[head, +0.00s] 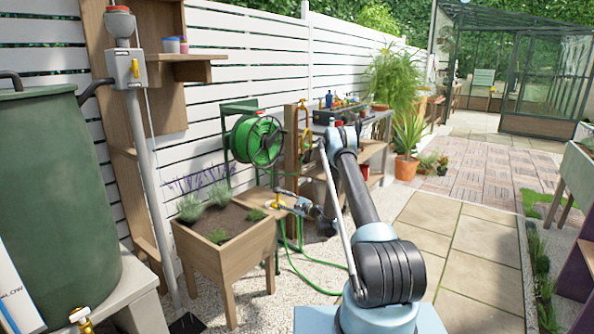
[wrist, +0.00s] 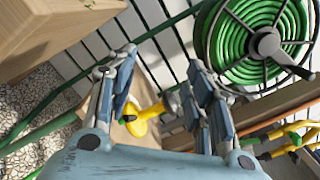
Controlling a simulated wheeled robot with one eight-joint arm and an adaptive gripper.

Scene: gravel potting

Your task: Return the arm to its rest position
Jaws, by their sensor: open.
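My arm (head: 365,190) reaches forward and down, its upper link tilted away from my base. My gripper (wrist: 160,95) is open in the wrist view, its two blue-grey fingers apart with nothing held. In the head view my gripper (head: 300,205) is small and partly hidden, beside the right corner of the wooden planter. A yellow fitting with a grey end (wrist: 142,115) shows in the gap between the fingers, beyond them. It also shows in the head view (head: 277,200) on a small wooden board; I cannot tell its exact distance from the fingers.
The wooden planter (head: 225,255) stands left of my gripper. A green hose reel (head: 257,141) hangs behind it, with hose (head: 300,268) trailing to the gravel. A workbench (head: 372,150) with bottles stands behind my arm. A green barrel (head: 60,190) is at left. Paving (head: 480,262) at right is clear.

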